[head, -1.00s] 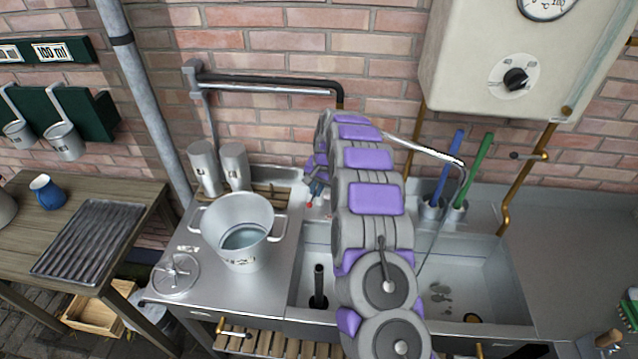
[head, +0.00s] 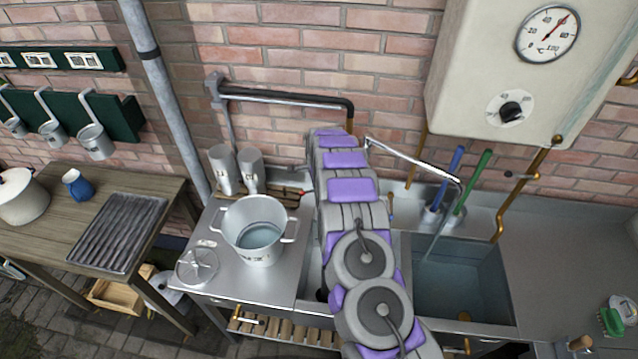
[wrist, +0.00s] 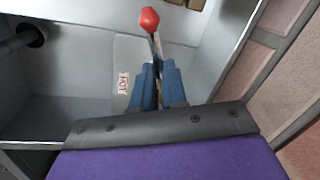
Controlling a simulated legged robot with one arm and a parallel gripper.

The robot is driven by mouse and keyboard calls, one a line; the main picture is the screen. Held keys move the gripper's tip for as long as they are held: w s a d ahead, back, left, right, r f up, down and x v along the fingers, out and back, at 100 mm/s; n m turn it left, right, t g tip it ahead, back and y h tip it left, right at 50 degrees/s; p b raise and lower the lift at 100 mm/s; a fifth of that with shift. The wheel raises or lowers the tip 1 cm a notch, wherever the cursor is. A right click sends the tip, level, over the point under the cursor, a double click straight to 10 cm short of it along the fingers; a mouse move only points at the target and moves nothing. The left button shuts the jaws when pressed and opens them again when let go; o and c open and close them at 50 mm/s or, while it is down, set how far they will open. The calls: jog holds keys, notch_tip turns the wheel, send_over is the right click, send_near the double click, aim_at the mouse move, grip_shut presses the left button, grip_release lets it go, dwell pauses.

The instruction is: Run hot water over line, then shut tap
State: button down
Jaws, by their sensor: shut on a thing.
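In the wrist view my gripper (wrist: 158,82) has its blue fingers shut on a lever with a red ball knob (wrist: 149,20). The knob sticks out beyond the fingertips. A small label (wrist: 123,82) with red lettering is beside the fingers. In the head view my arm hides the gripper, and the red knob (head: 300,192) shows just left of the arm. The tap spout (head: 415,160) reaches over the right sink basin (head: 500,285). A thin stream (head: 442,228) falls from its end, and the basin looks blue-grey, as if holding water. I cannot make out a line.
A water heater (head: 500,70) with a dial (head: 548,35) and black knob (head: 510,111) hangs above. A two-handled pot (head: 255,225) and its lid (head: 197,265) stand on the left drainer. Blue and green brushes (head: 478,180) stand behind the basin. The right worktop is mostly clear.

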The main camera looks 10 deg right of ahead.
jog(key=shift+w+a+m+p, duration=0.15)
jog(key=shift+w+m+p, duration=0.4)
jog(key=shift+m, duration=0.45)
jog(key=c, duration=1.2)
grip_release()
jog(key=shift+o, duration=0.2)
jog(key=shift+r, duration=0.1)
jog(key=s+r, duration=0.3)
jog(key=r, duration=1.3)
jog(key=shift+s+a+r, duration=0.2)
jog(key=shift+a+r, duration=0.05)
jog(key=shift+r, duration=0.1)
